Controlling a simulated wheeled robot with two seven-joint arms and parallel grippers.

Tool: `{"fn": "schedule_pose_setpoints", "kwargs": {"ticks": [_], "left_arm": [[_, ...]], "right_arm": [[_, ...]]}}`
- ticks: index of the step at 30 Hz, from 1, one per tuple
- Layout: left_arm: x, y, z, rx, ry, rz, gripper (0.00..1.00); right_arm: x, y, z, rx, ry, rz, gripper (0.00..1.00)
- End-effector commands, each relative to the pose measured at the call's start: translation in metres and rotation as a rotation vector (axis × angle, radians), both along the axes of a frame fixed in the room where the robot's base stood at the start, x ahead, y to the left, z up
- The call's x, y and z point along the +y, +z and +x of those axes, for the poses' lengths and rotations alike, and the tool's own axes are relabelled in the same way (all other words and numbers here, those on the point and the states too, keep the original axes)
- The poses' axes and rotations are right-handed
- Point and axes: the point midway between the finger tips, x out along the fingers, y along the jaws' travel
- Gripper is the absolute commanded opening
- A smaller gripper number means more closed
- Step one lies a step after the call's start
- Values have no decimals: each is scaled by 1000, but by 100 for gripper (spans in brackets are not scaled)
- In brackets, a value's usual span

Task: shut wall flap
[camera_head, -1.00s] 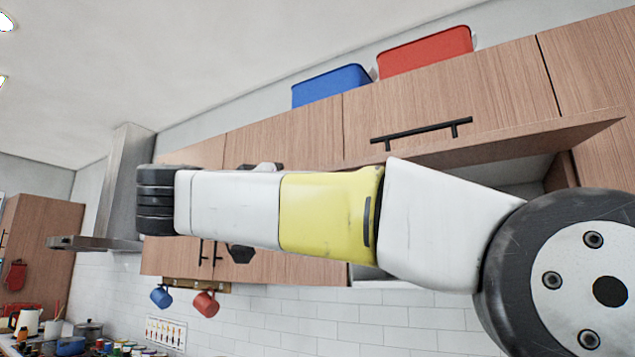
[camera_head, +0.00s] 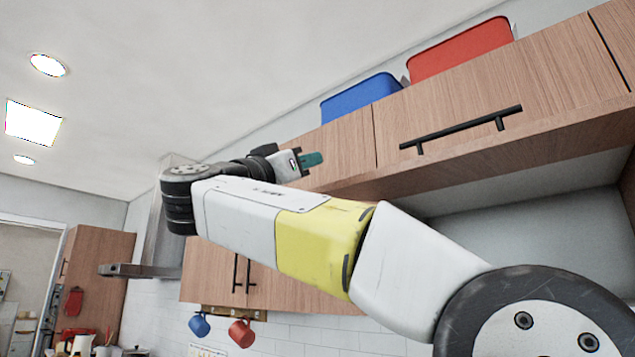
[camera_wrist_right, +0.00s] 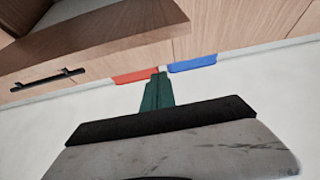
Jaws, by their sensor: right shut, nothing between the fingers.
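The wall flap (camera_head: 545,85) is a wood-grain cabinet front with a long black bar handle (camera_head: 460,128). It is raised, and the pale cabinet interior (camera_head: 530,215) shows beneath its lower edge. My right gripper (camera_head: 312,160) has green fingertips, shut with nothing between them. In the head view it appears left of the flap, in front of the neighbouring cabinet front; the exact gap is unclear. In the right wrist view the shut fingertips (camera_wrist_right: 158,80) point toward the cabinet fronts, with the flap's handle (camera_wrist_right: 48,80) off to the left. My left gripper is not in view.
A blue bin (camera_head: 362,97) and a red bin (camera_head: 460,48) stand on top of the cabinets. A range hood (camera_head: 150,255) is at the left. Blue (camera_head: 199,325) and red (camera_head: 241,333) mugs hang below the lower-left cabinets.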

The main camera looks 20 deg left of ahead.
Motion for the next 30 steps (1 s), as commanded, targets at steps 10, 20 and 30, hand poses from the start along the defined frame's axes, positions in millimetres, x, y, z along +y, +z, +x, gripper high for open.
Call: {"fn": "schedule_pose_setpoints", "kwargs": {"ticks": [10, 20, 30], "left_arm": [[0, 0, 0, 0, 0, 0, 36], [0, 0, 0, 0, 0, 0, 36], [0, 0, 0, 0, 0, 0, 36]], "right_arm": [[-7, -17, 19, 1, -3, -4, 0], [-8, -31, 21, 1, -1, 0, 0], [-7, -33, 23, 2, -1, -1, 0]]}}
